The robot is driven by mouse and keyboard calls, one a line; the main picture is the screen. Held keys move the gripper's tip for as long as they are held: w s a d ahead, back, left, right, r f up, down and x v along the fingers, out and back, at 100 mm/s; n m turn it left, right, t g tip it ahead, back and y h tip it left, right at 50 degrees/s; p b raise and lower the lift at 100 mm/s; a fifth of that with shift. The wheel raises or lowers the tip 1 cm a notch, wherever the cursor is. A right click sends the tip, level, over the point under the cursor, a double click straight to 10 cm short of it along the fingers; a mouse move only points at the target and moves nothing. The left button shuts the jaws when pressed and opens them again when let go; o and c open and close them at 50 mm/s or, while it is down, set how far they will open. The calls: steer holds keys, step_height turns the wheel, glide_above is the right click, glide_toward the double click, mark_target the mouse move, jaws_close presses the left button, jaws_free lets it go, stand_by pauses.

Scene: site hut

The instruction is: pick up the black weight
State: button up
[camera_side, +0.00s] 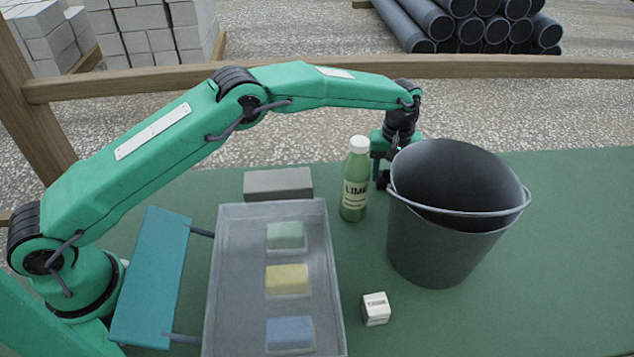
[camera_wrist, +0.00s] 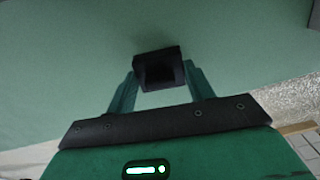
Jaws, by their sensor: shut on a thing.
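The black weight (camera_wrist: 158,68) is a small dark block between the two green fingers of my gripper (camera_wrist: 160,76) in the wrist view. The fingers are shut on it, one on each side. In the side view my gripper (camera_side: 382,170) points down behind the gap between the lime bottle and the bucket. A dark patch between its fingers there is mostly hidden, and I cannot tell whether the weight touches the table.
A dark bucket (camera_side: 440,245) stands close on the right of my gripper. A green lime bottle (camera_side: 354,185) with a white cap stands close on the left. A grey tray (camera_side: 250,275) holds coloured blocks. A grey block (camera_side: 278,183) and a small white box (camera_side: 376,309) lie nearby.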

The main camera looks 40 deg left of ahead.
mark_target(391, 170)
step_height(391, 170, up, 10)
steer(key=shift+f, duration=0.1)
stand_by(0.4)
stand_by(0.4)
